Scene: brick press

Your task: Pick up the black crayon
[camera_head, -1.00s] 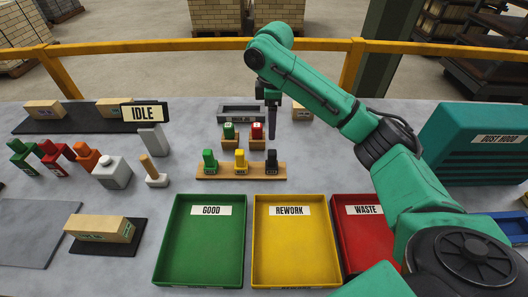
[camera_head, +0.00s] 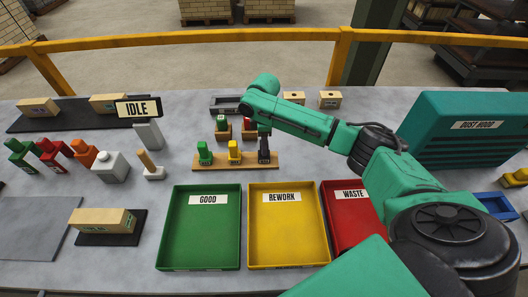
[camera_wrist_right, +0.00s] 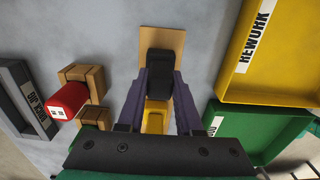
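The black crayon (camera_head: 264,153) stands at the right end of a wooden rack (camera_head: 213,164), beside a yellow crayon (camera_head: 234,149) and a green crayon (camera_head: 204,151). My right gripper (camera_head: 264,133) is directly over the black crayon and points down, partly hiding its top. In the right wrist view the black crayon (camera_wrist_right: 160,68) shows between the tips of the two spread fingers (camera_wrist_right: 160,76), with narrow gaps at its sides. The yellow crayon (camera_wrist_right: 156,116) lies nearer the wrist between the fingers. My left gripper is not in view.
Behind the rack, a green stamp (camera_head: 221,123) and a red stamp (camera_head: 249,128) sit in wooden blocks. In front are the green GOOD tray (camera_head: 200,260), the yellow REWORK tray (camera_head: 288,256) and the red WASTE tray (camera_head: 345,240). The dust hood (camera_head: 470,125) stands at the right.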

